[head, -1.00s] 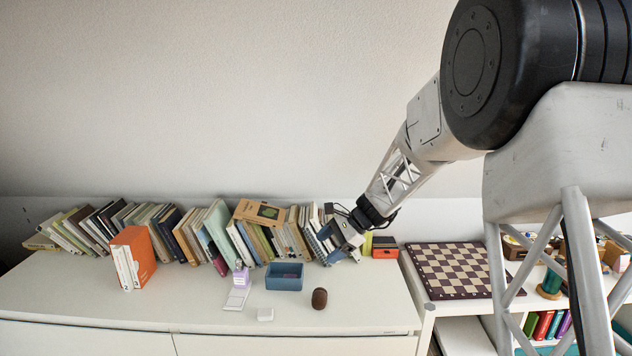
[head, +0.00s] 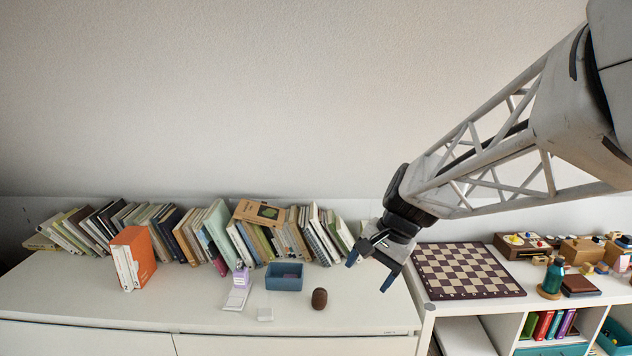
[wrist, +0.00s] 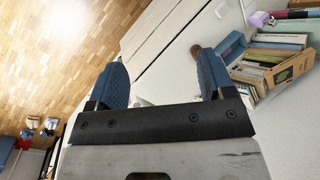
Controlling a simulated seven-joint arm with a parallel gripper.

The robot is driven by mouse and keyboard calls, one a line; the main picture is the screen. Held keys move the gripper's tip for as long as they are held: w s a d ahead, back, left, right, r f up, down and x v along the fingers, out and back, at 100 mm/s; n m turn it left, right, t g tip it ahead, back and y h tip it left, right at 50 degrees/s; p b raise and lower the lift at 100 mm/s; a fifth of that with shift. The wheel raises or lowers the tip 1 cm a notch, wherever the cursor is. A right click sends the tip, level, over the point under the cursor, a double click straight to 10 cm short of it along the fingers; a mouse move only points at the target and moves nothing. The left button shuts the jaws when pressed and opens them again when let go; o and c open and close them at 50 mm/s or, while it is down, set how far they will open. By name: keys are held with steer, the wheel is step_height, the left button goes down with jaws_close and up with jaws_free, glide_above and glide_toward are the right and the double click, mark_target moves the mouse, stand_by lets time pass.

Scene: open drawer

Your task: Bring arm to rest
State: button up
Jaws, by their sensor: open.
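My gripper (head: 369,271) is open and empty. In the head view it hangs above the right end of the white dresser, its two blue fingers spread and pointing down and left. In the wrist view the open fingers (wrist: 163,85) show with the dresser's white edge and the wooden floor beyond them. Nothing is between the fingers. My arm reaches in from the upper right of the head view.
On the dresser (head: 60,300) are a row of leaning books (head: 190,235), an orange book box (head: 133,257), a blue box (head: 284,277) and a brown cylinder (head: 319,299). A chessboard (head: 465,270) and a green bottle (head: 552,277) stand on the shelf to the right.

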steer(key=s+d+n+t+h, duration=0.1)
steer(key=s+d+n+h, duration=0.1)
steer(key=s, duration=0.9)
steer(key=s+d+n+t+h, duration=0.1)
steer(key=s+d+n, duration=0.3)
steer(key=s, duration=0.8)
steer(key=shift+d+f+h, duration=0.45)
steer(key=shift+d+h, duration=0.4)
steer(key=shift+h, duration=0.05)
